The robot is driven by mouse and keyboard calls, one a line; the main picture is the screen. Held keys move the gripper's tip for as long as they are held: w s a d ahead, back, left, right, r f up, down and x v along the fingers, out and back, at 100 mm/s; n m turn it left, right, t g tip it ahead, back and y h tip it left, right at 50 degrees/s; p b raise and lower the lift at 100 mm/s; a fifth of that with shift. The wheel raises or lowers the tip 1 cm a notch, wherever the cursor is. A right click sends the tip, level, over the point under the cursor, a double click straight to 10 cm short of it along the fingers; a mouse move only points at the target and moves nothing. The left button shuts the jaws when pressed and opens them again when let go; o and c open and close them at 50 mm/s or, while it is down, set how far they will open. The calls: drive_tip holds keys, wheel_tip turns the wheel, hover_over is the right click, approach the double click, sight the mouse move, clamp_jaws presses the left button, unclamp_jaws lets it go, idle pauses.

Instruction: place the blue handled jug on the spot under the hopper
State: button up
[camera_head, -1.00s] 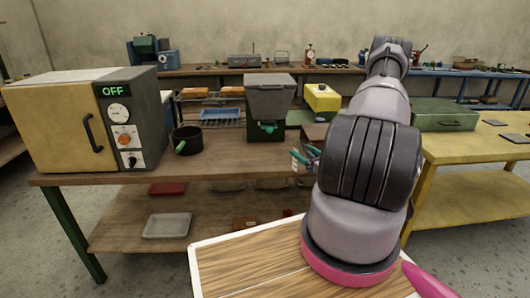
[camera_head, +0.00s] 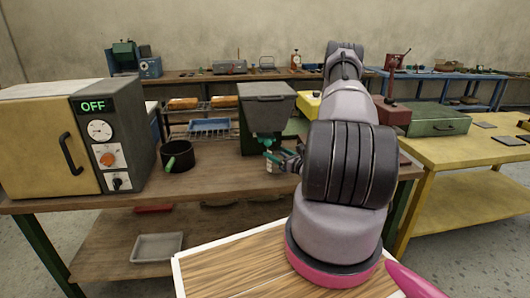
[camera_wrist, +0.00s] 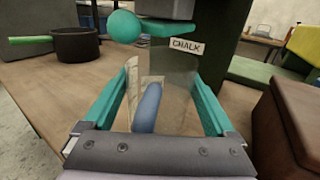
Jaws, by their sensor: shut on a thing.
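The hopper (camera_head: 267,104) is a grey bin on a green stand on the wooden bench. In the wrist view its teal outlet plate (camera_wrist: 166,28), a round teal knob and a CHALK label show just beyond my gripper. My gripper (camera_wrist: 160,78) has teal fingers shut on the jug, whose clear body (camera_wrist: 172,95) and blue handle (camera_wrist: 148,108) show between them. In the head view my gripper (camera_head: 285,160) is at the hopper's front, with a small pale part of the jug beneath the outlet. The spot is hidden, and I cannot tell whether the jug touches it.
A black pot with a green handle (camera_head: 178,156) stands left of the hopper, beside an oven-like box (camera_head: 75,140) reading OFF. A dark red-brown box (camera_wrist: 290,125) is close on the right in the wrist view.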

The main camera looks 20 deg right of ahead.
drive_tip(key=x, duration=0.3)
drive_tip(key=shift+w+a, duration=0.1)
drive_tip(key=shift+w, duration=0.3)
drive_tip(key=shift+w+a+f, duration=0.15)
drive_tip(key=shift+w+f, duration=0.1)
drive_tip(key=shift+w, duration=0.25)
drive_tip(key=shift+w+a+f, duration=0.15)
drive_tip(key=shift+w+f, duration=0.1)
drive_tip(key=shift+w, duration=0.3)
drive_tip(key=shift+w+a+f, duration=0.15)
drive_tip(key=shift+w+f, duration=0.05)
drive_tip(key=shift+w, duration=0.3)
drive_tip(key=shift+f, duration=0.15)
drive_tip(key=o, duration=1.1)
drive_tip(key=shift+o, duration=0.2)
